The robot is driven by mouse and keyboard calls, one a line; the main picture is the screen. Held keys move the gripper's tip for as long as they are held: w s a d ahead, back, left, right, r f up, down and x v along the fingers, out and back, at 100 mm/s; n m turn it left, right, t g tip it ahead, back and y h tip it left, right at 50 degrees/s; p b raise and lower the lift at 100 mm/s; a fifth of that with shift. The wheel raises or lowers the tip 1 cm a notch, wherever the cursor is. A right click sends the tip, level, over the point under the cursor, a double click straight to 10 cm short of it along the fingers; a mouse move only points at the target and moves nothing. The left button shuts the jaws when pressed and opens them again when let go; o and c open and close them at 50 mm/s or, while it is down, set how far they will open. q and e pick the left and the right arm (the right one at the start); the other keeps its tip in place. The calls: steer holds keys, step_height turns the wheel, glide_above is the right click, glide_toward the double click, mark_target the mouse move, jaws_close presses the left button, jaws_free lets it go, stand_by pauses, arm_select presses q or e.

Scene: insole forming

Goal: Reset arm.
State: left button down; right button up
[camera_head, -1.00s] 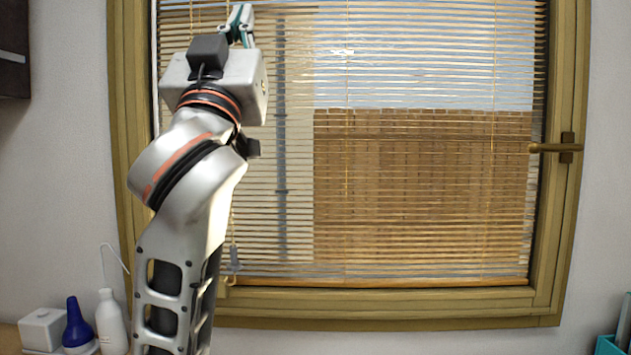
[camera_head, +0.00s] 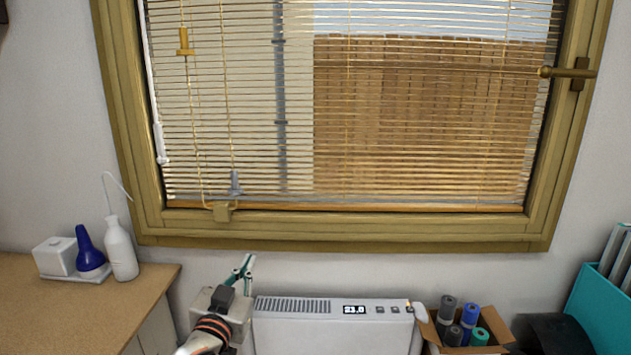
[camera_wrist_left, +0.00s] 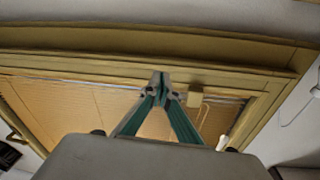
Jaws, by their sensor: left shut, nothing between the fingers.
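My left gripper (camera_head: 244,272) shows low in the head view, just left of the white heater with a display. Its teal and grey fingers are together and hold nothing. In the left wrist view the fingertips (camera_wrist_left: 161,84) meet in front of the window's frame and blinds. My left arm comes up from the bottom edge of the head view. My right gripper is in neither view.
A wooden counter (camera_head: 80,310) at left bears a white squeeze bottle (camera_head: 121,250) and a blue bottle (camera_head: 88,250).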

arm_select(q)
steer(key=s+a+f+g, duration=0.1)
steer(key=s+f+g, duration=0.1)
steer(key=s+f, duration=0.65)
steer(key=s+a+f+g, duration=0.15)
steer(key=s+f, duration=0.35)
steer(key=f, duration=0.7)
steer(key=s+a+f+g, duration=0.1)
steer(key=s+f+g, duration=0.1)
steer(key=s+f, duration=0.6)
steer(key=s+a+f+m+g, duration=0.1)
steer(key=s+a+f+g, duration=0.1)
steer(key=s+f, duration=0.7)
steer(key=shift+s+f, duration=0.35)
steer(key=shift+s, duration=0.1)
